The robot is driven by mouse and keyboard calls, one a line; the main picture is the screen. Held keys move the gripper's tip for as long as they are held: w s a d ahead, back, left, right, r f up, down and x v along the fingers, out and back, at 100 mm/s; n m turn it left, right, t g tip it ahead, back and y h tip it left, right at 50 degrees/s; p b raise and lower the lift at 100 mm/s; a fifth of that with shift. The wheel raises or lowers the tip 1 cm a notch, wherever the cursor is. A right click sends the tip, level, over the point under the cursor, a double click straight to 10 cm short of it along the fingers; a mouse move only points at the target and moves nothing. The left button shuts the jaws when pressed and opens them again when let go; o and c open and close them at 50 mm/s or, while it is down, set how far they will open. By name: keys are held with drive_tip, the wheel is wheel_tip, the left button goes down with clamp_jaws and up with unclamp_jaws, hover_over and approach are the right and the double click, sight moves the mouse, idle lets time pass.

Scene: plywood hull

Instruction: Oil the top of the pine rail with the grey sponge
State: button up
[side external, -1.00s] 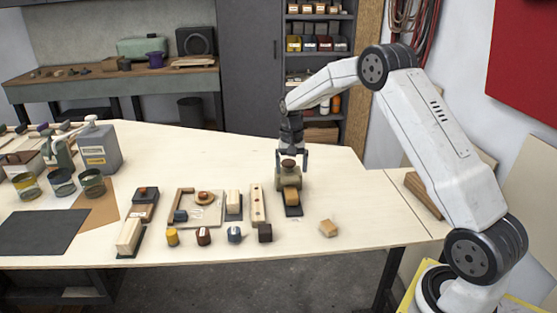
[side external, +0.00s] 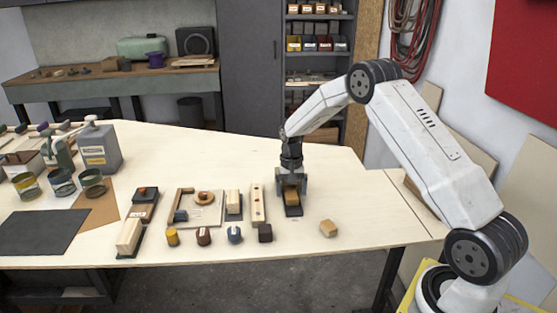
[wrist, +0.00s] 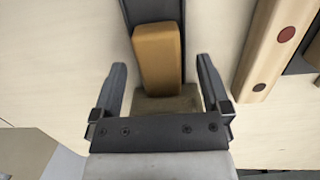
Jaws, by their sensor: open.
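My gripper (side external: 291,190) is low over the right part of the table, pointing down. In the wrist view its two fingers (wrist: 163,85) are apart, on either side of a grey-brown block that looks like the grey sponge (wrist: 178,104). The palm hides part of this block; contact with the fingers cannot be told. Just beyond it, an orange-tan block (wrist: 158,60) lies on a dark strip (wrist: 152,10). A long pale wooden piece with dark round spots (side external: 257,205) lies to the left; it may be the pine rail, and it also shows in the wrist view (wrist: 272,45).
Several small coloured blocks (side external: 234,235) line the front of the table. Cans (side external: 62,182) and a grey jug (side external: 98,150) stand at left. The table's back middle is clear.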

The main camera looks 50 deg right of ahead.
sight(293, 198)
clamp_jaws()
idle(0.3)
drive_tip(key=shift+s+a, duration=0.1)
drive_tip(key=shift+s+a, duration=1)
unclamp_jaws()
